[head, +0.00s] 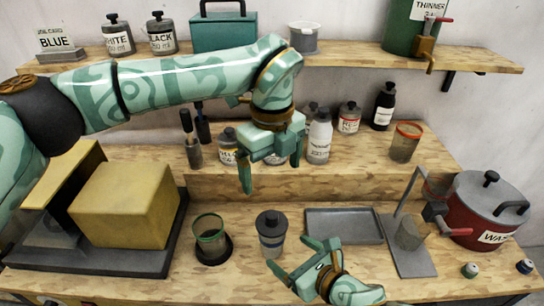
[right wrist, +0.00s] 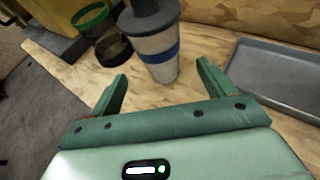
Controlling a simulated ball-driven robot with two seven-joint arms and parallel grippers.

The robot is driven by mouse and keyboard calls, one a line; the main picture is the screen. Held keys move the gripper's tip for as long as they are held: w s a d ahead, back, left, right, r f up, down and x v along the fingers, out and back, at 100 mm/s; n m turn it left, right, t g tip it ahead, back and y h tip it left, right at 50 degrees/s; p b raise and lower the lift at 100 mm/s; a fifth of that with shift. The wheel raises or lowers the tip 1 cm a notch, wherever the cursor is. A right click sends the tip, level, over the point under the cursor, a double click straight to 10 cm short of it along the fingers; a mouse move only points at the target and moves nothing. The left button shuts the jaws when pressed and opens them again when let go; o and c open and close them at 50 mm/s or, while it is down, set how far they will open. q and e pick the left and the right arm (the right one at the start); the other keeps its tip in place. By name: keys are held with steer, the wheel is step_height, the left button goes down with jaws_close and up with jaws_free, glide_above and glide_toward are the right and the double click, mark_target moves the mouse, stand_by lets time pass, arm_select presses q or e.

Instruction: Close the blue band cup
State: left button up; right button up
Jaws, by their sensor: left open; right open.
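The blue band cup (head: 271,243) stands upright on the lower bench, pale grey with a blue stripe. A dark knobbed lid (head: 271,220) sits on its top; I cannot tell how firmly it is seated. In the right wrist view the cup (right wrist: 158,52) stands just beyond the fingertips, with the lid (right wrist: 148,15) cut off at the top. My right gripper (head: 293,258) is open and empty, low in front of the cup, slightly right. My left gripper (head: 270,170) is open and empty, above and behind the cup, pointing down.
A green-rimmed cup (head: 209,236) stands left of the blue band cup. A grey tray (head: 344,226) lies to its right, then a metal stand (head: 412,260) and a red pot (head: 487,205). A yellow block (head: 125,203) is at left. Several bottles stand on the step behind.

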steer(key=v, duration=0.8)
steer(key=shift+p, duration=0.45)
